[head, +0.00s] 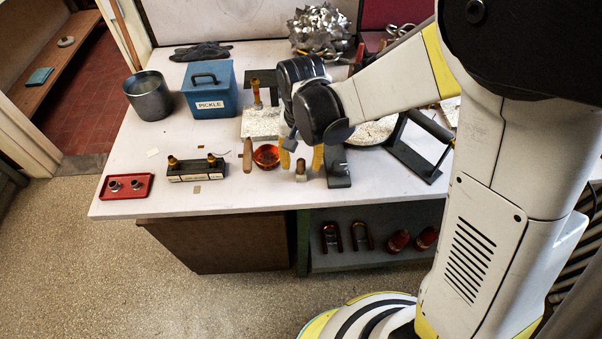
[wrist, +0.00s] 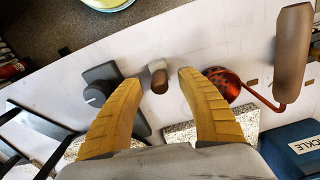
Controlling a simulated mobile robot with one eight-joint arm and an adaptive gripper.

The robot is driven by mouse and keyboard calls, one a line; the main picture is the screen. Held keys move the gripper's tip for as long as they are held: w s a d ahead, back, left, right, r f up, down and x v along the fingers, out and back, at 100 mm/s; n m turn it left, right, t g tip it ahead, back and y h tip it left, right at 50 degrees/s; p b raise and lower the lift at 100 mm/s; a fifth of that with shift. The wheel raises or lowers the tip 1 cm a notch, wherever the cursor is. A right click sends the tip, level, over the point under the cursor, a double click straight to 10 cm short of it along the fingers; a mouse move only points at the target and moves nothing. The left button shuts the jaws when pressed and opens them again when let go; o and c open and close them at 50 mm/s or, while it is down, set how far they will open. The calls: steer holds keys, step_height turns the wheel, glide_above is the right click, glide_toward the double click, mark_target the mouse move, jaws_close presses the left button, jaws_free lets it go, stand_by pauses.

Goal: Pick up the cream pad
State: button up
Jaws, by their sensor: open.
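A small upright block, part cream and part brown, is the likeliest cream pad. It stands near the table's front edge in the head view (head: 301,177) and shows between my fingertips in the wrist view (wrist: 157,66). My gripper (head: 301,163) is open, with its two yellow fingers pointing down, one on each side of the block as seen. In the wrist view my gripper (wrist: 161,77) has a visible gap between each fingertip and the block. I cannot tell how high the fingertips are above the table.
A red bowl (head: 266,155) with a wooden handle (head: 247,156) lies close on the left. A dark grey block with a knob (wrist: 98,84) stands close on the other side. A blue PICKLE box (head: 208,92) stands farther back. Free table lies around the red tray (head: 127,196) at left.

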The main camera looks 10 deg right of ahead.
steer(key=shift+f, duration=0.2)
steer(key=shift+c, duration=0.5)
jaws_close()
steer(key=shift+r, duration=0.1)
